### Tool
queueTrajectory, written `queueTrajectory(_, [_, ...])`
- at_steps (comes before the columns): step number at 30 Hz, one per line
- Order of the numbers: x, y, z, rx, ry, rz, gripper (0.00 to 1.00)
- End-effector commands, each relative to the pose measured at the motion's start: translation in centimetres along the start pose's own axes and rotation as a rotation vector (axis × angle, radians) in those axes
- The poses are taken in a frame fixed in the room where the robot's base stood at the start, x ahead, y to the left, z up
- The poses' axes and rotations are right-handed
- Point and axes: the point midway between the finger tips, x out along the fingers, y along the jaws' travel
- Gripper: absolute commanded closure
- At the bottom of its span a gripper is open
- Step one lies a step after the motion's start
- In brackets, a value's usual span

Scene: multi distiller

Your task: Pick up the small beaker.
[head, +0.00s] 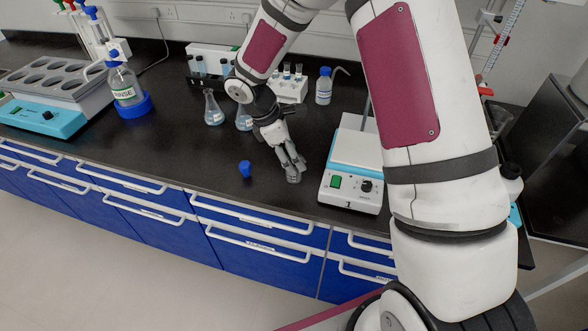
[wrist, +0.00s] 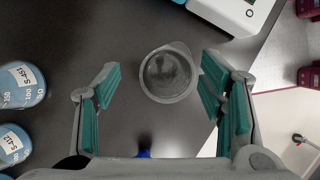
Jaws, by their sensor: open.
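The small beaker (wrist: 168,75) is clear glass, seen from above in the wrist view, upright on the black bench. It appears empty. In the head view only part of the beaker (head: 293,179) shows, at my fingertips near the bench's front edge. My gripper (head: 289,163) points down at it. In the wrist view my gripper (wrist: 160,78) is open, with green-padded fingers on either side of the beaker. The right finger is very close to the beaker's rim; whether it touches I cannot tell. A wider gap shows on the left.
A hotplate (head: 349,190) stands right of the beaker. A blue cap (head: 245,169) lies to its left. Two flasks (head: 213,108) (head: 244,122) with bluish liquid stand behind. The bench's front edge is close by. Bare bench (head: 180,150) lies left of the cap.

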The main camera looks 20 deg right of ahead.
Motion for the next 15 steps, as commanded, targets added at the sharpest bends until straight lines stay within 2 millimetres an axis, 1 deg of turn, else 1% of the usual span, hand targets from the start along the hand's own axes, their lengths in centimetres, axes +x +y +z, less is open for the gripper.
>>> queueTrajectory(4, [1.0,-0.3,0.0,-0.001,0.000,-0.002,0.36])
queueTrajectory(9, [3.5,-1.0,-0.2,-0.002,0.000,-0.004,0.36])
queueTrajectory(12, [4.7,-0.8,-0.2,0.000,0.000,-0.002,0.36])
queueTrajectory(15, [5.2,-0.8,-0.3,0.000,0.000,-0.001,0.36])
